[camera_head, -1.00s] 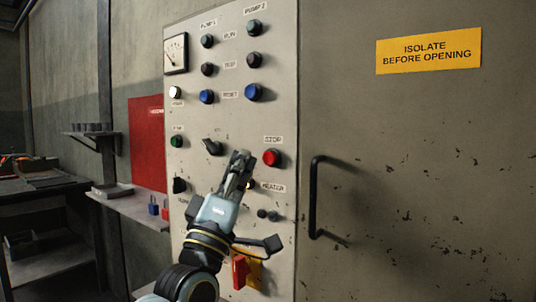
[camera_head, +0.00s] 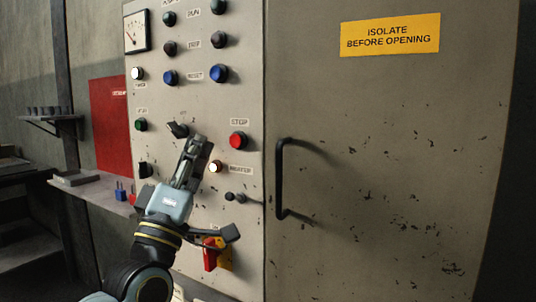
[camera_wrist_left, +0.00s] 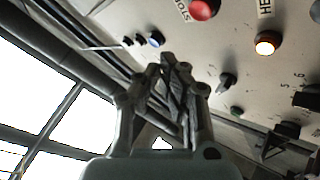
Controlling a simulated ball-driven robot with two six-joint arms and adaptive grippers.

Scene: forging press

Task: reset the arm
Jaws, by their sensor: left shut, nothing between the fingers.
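My left gripper (camera_head: 198,143) is shut and empty in front of the control panel (camera_head: 190,110), its fingers pointing up. In the head view its tips show just below a black selector knob (camera_head: 178,130) and left of the red STOP button (camera_head: 238,140) and the lit HEATER lamp (camera_head: 215,167). In the left wrist view the shut fingers (camera_wrist_left: 175,62) show at the middle, with the STOP button (camera_wrist_left: 204,8) and the lit lamp (camera_wrist_left: 267,43) beyond them. Whether the fingers touch the panel I cannot tell. My right gripper is in no view.
A red and yellow switch (camera_head: 215,254) sits low on the panel, close to my left wrist. The cabinet door with a black handle (camera_head: 281,180) is to the right. A shelf (camera_head: 100,190) with small padlocks stands at left.

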